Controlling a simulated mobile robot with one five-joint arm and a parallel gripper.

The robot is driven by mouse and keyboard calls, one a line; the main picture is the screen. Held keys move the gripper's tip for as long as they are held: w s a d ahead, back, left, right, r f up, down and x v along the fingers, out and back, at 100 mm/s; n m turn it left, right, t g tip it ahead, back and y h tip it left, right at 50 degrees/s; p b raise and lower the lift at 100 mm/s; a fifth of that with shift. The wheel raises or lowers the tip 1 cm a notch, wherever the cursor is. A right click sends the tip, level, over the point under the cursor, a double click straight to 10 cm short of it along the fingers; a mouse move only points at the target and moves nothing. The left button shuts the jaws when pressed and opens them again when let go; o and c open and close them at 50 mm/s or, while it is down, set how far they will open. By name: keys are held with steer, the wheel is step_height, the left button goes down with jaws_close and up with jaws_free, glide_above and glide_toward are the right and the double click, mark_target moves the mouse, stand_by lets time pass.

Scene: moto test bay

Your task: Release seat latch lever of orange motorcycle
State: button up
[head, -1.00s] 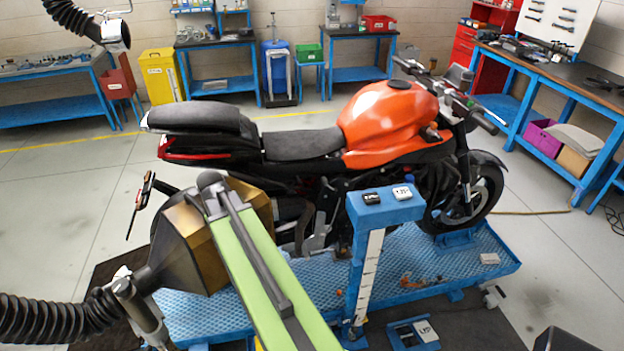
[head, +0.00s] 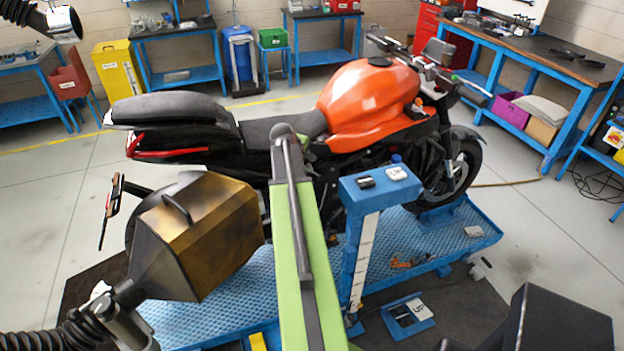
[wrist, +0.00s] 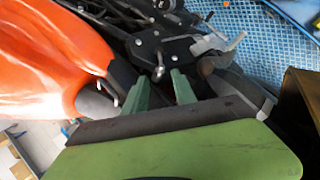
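The orange motorcycle (head: 372,100) stands on a blue lift platform (head: 262,270), with its dark seat (head: 262,128) behind the orange tank. My green arm reaches to its near side, below the seat. In the wrist view, my gripper (wrist: 160,75) has its two green fingers apart. A small dark and silver lever-like part (wrist: 158,70) shows in the gap between the fingertips; I cannot tell whether it is the seat latch lever or whether they touch it. The orange tank (wrist: 45,70) is at left. In the head view the arm hides the fingers.
A bronze extraction hood (head: 205,235) on a black hose stands close left of my arm. A blue post (head: 378,190) with two small boxes on top stands just right of it. Workbenches (head: 180,75) line the back wall.

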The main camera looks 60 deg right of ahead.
mark_target(315, 173)
steer(key=b+x, duration=0.9)
steer(key=x, duration=0.4)
steer(key=shift+a+f, duration=0.1)
steer(key=shift+f, duration=0.05)
